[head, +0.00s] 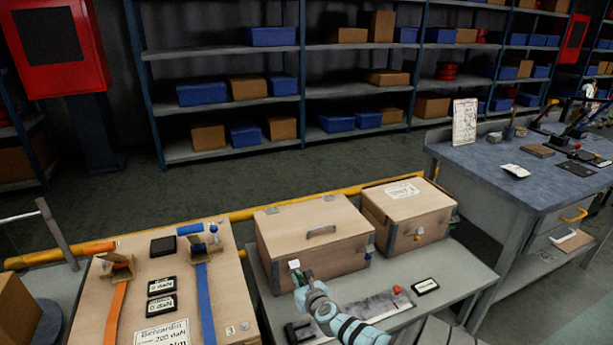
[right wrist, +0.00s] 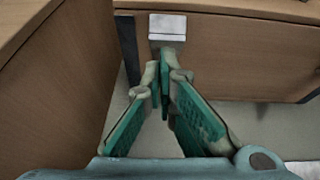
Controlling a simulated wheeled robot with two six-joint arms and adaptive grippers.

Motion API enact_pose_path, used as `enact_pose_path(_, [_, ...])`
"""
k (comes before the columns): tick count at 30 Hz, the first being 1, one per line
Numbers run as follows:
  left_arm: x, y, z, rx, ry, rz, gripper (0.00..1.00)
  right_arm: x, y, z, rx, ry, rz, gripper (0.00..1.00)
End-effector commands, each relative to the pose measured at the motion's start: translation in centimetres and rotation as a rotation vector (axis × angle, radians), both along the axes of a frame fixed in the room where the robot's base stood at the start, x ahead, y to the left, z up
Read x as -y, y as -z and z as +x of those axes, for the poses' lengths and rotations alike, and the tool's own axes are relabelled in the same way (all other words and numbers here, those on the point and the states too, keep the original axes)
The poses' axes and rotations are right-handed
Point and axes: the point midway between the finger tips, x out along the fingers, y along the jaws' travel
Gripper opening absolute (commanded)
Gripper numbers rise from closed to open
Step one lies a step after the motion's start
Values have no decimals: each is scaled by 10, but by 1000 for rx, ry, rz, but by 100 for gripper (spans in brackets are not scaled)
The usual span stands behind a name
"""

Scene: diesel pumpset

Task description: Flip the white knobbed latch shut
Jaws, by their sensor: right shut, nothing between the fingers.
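In the right wrist view a whitish metal latch plate (right wrist: 167,28) sits on the wooden front. My right gripper (right wrist: 164,78) is shut and empty, its green-padded fingertips just below that plate; whether they touch it is unclear. No knob is clear on this plate. Another pale latch (head: 370,246) shows at the case's right front. My left gripper is out of view.
A panel with orange and blue straps (head: 150,290) lies to the left.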

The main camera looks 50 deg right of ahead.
Motion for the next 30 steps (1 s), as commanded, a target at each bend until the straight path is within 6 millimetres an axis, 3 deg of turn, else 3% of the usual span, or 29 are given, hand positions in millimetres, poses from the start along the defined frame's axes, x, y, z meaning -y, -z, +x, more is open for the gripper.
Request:
enact_pose_path(5, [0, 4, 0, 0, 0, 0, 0, -18, 14, -14, -1, -8, 3, 0])
enact_pose_path(9, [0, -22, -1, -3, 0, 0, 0, -36, -6, -41, -2, -13, 2, 0])
enact_pose_path(18, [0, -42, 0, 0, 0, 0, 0, -64, -26, -83, 1, -18, 2, 0])
enact_pose_path(30, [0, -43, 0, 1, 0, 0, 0, -67, -27, -92, 0, -13, 1, 0])
